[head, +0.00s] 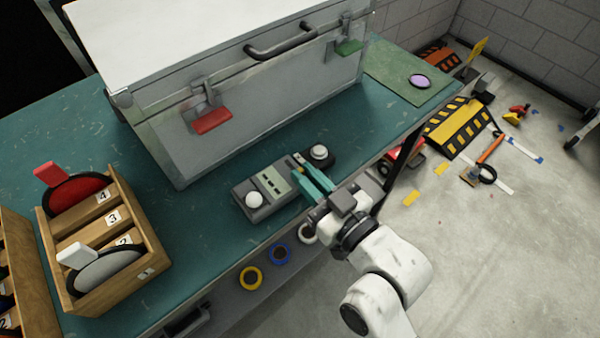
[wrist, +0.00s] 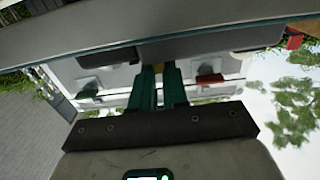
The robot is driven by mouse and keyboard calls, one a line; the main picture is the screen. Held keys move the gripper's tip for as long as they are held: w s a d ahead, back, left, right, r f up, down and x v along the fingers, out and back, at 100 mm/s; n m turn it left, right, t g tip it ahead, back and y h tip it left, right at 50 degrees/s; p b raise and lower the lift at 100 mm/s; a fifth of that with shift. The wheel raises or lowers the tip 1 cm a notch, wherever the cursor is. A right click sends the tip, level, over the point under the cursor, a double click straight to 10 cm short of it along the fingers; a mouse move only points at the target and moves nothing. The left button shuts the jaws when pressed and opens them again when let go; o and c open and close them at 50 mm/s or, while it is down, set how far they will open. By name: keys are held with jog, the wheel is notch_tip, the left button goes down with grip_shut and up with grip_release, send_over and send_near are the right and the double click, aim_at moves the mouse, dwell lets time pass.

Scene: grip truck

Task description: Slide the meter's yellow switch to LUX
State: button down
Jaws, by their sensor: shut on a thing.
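The meter (head: 268,188) lies on the green bench top in front of the metal case. It is a grey box with a white dome at its near left end and a pale panel. A darker body with a second white dome (head: 319,152) sits at the right; I cannot tell if it is a separate device. My gripper (head: 304,172) reaches in from the lower right, its teal fingers at the meter's right part. In the wrist view the fingers (wrist: 160,72) are close together, with a small yellow piece, the switch (wrist: 158,66), at their tips. Switch position and labels are unreadable.
A metal case (head: 240,110) with a red latch (head: 212,121) and a green latch (head: 349,47) stands behind the meter. A wooden rack (head: 150,235) with discs is at the left. A purple disc (head: 419,81) lies on a green mat (head: 390,72). Tape rolls (head: 251,278) hang at the bench front.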

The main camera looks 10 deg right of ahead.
jog(key=shift+f, duration=0.1)
jog(key=c, duration=1.1)
grip_release()
jog(key=b+v, duration=0.1)
jog(key=v, duration=0.9)
jog(key=shift+s+d, duration=0.2)
jog(key=shift+s, duration=0.15)
jog(key=s+d+f+m+g+h+p, duration=0.2)
jog(key=s+d+f+g+h, duration=0.1)
jog(key=d+f+g+h, duration=0.25)
jog(key=s+d+f+m+g+h+p, duration=0.2)
jog(key=s+d+f+g+h+p, duration=0.15)
jog(key=d+f, duration=0.4)
jog(key=s+d+m+g, duration=0.1)
jog(key=s, duration=0.1)
jog(key=s+d+f+m+g, duration=0.1)
jog(key=s+g, duration=0.1)
jog(key=s, duration=0.1)
jog(key=s+d+g, duration=0.1)
jog(key=s+g, duration=0.1)
jog(key=shift+s+d+f+m+h+p, duration=0.15)
jog(key=shift+d+f+m+h+p, duration=0.15)
jog(key=shift+d+m+h, duration=0.1)
